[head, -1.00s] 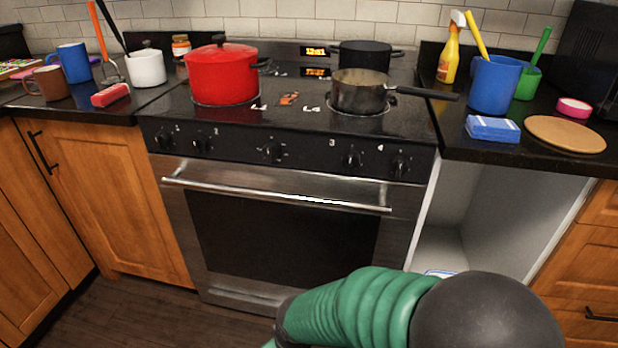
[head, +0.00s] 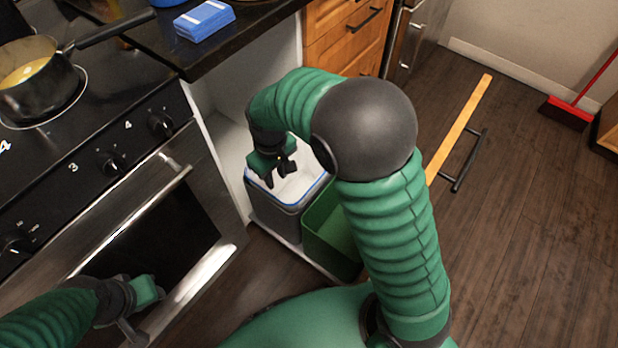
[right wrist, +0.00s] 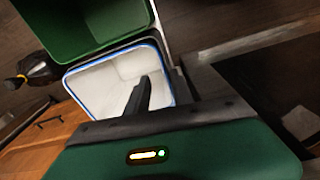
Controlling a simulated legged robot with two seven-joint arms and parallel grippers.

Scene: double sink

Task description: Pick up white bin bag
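The white bin bag (head: 306,180) lines the grey bin (head: 275,215), with a blue band around the rim. The bag's open mouth and pale inside also show in the right wrist view (right wrist: 105,82). My right gripper (head: 279,175) points down over the bag's mouth, its dark fingers apart with nothing between them. In the right wrist view, a dark finger stands out against the bag's inside. Whether it touches the bag is unclear. My left gripper (head: 137,312) is low at the left, in front of the oven; its fingers are not clear.
A green bin (head: 330,235) stands beside the grey one on the pulled-out unit, whose wooden front (head: 460,125) has a black handle. The stove with a pan (head: 35,85) is at left. A red broom (head: 568,112) stands at far right.

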